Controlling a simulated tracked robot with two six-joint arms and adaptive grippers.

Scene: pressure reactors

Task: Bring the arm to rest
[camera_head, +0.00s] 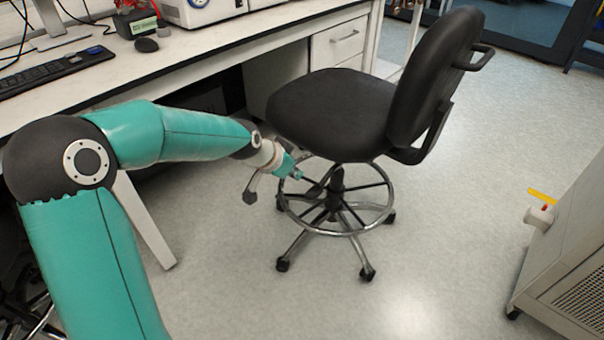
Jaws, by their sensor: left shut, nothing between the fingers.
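My left arm (180,135) in teal comes in from the lower left, bends at a dark elbow joint and reaches right, past the desk's front edge. My left gripper (311,187) is at its end, small and dark, in front of the black chair's foot ring in the picture. It is shut and empty. Whether it touches the chair I cannot tell. My right gripper is not in view.
A black swivel chair (335,108) stands close by the left gripper. The white desk (225,45) bears a keyboard (50,70) and a mouse (146,45). A grey cabinet (565,250) stands at the right. The floor between chair and cabinet is clear.

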